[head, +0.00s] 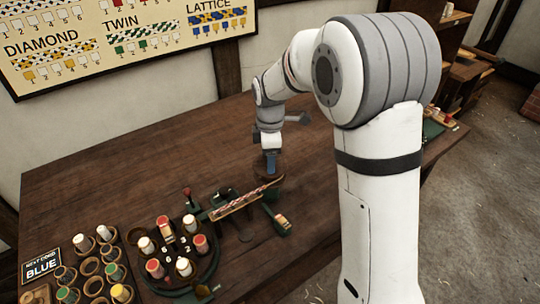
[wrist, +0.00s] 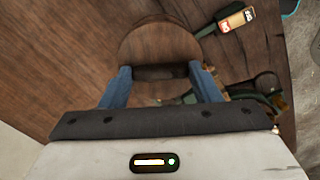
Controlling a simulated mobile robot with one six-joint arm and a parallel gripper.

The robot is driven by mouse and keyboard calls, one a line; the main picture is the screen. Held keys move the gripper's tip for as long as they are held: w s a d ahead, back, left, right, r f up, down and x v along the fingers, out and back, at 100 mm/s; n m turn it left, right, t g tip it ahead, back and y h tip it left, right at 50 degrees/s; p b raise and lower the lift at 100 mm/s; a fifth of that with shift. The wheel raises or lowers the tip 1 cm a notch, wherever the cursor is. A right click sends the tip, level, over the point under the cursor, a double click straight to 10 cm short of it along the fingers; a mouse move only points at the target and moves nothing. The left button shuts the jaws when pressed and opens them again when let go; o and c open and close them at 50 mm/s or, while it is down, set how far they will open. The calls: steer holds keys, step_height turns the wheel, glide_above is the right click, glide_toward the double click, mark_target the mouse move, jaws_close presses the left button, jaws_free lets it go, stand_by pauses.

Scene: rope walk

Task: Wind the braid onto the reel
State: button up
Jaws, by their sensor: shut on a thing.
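The reel is a brown wooden round piece in the wrist view (wrist: 160,38), with a darker bar below its flat face. My gripper (wrist: 160,72) has its two blue fingers on either side of that bar, shut on the reel. In the head view my gripper (head: 270,163) points down at the reel (head: 262,182) on the table, and partly hides it. The red and white braid (head: 245,200) lies slanted along a green and wood holder, its upper end close to the reel. Whether the braid is fastened to the reel cannot be told.
A round dark stand (head: 180,281) with several red and white bobbins is at the front. A rack (head: 93,287) of bobbins and a BLUE sign (head: 41,265) stand left of it. A pattern chart (head: 125,45) hangs behind. The table's (head: 110,185) back left is clear.

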steer(key=shift+r, duration=0.1)
steer(key=o, duration=1)
steer(key=shift+r, duration=3.85)
steer(key=shift+s+d+r, duration=0.15)
steer(key=shift+s+d, duration=0.05)
steer(key=shift+d, duration=0.1)
steer(key=s+d+m+t, duration=0.1)
steer(key=s+d+m, duration=0.3)
steer(key=s+m, duration=0.2)
steer(key=s+d+m+t, duration=0.1)
steer(key=s+d+m, duration=0.4)
steer(key=s, duration=0.4)
steer(key=s+d+m, duration=0.5)
steer(key=s+m, duration=0.2)
steer(key=s, duration=0.1)
steer(key=shift+s+r+m+t, duration=0.15)
steer(key=shift+r+m+t, duration=0.25)
